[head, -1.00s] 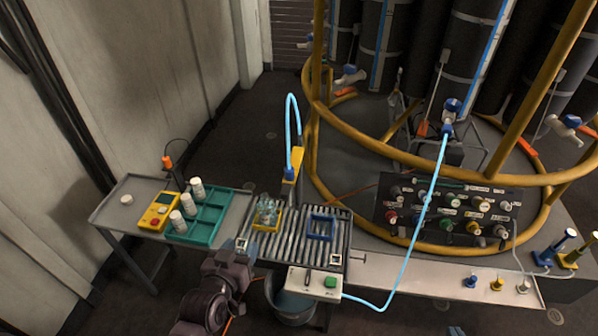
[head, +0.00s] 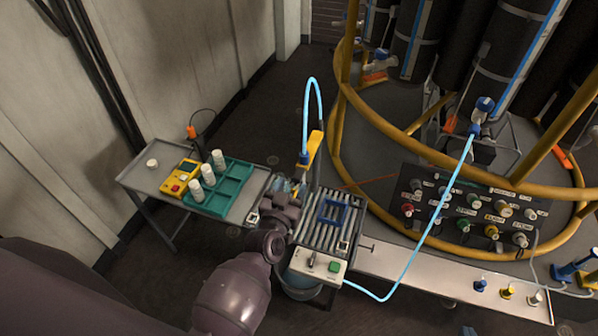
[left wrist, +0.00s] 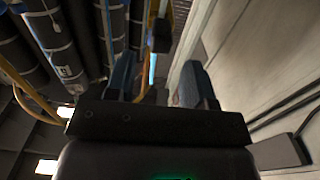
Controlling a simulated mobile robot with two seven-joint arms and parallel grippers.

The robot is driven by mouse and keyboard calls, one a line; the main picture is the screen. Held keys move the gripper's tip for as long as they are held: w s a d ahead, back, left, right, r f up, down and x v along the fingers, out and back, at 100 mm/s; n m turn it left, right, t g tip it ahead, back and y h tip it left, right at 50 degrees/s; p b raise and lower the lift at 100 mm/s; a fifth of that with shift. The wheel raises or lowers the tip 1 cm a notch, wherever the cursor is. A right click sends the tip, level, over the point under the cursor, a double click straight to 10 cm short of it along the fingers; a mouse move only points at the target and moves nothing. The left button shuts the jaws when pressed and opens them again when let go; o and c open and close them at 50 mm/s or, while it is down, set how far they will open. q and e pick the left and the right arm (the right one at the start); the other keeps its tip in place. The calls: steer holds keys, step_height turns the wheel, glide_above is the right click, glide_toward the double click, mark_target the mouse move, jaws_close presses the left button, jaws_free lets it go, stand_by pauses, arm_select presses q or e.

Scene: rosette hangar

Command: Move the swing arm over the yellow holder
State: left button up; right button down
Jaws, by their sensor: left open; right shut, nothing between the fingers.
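The swing arm (head: 314,149) is a yellow bar with a blue fitting and a light blue hose looping above it, at the far end of the roller conveyor. The yellow holder is mostly hidden behind my left arm; glassware (head: 284,187) beside my wrist shows where it stands. My left gripper (head: 299,183) is close to the swing arm's blue fitting. In the left wrist view its two blue fingers (left wrist: 158,85) are apart, with a hose and yellow bar beyond them; I cannot tell whether they touch. The tip of my right gripper (head: 468,331) shows at the bottom edge.
A blue square holder (head: 333,213) sits on the conveyor (head: 322,235). A control box (head: 318,265) with a green button is at its near end. A side table holds a teal rack (head: 232,190) with white bottles and a yellow device (head: 180,178). A yellow railing (head: 440,160) stands right.

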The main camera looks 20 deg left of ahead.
mark_target(296, 179)
arm_select(q)
steer(key=shift+w+d, duration=0.1)
steer(key=shift+w, duration=2.75)
jaws_close()
